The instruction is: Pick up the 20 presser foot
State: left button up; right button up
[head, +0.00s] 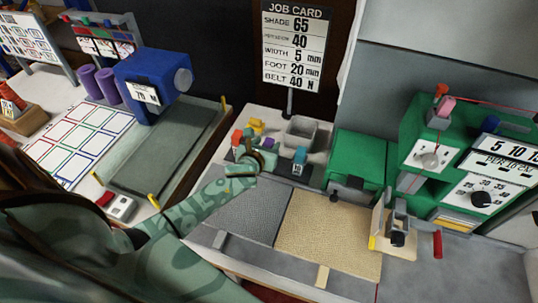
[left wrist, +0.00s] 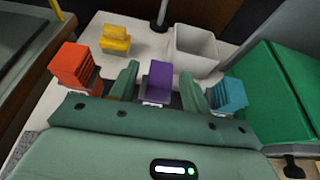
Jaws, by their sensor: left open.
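Colored presser feet stand on the white bench top. An orange one (left wrist: 74,66) is at left, a purple one (left wrist: 158,80) in the middle and a teal one (left wrist: 228,94) at right in the left wrist view. The teal one (head: 300,156) has a small tag, perhaps 10; I cannot read a 20 on any. My left gripper (left wrist: 159,84) is open, its fingers on either side of the purple foot with gaps visible. In the head view my left gripper (head: 262,157) partly hides the purple foot (head: 267,143). My right gripper is not in view.
A yellow piece (left wrist: 115,40) and a grey bin (left wrist: 195,50) stand behind the feet. A green machine (head: 358,160) is close on the right. Grey and tan fabric panels (head: 325,235) lie in front. The job card (head: 295,45) reads foot 20 mm.

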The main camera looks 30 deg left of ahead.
pick_arm(q)
jog(key=shift+x, duration=1.05)
jog(key=shift+d, duration=0.1)
grip_shut()
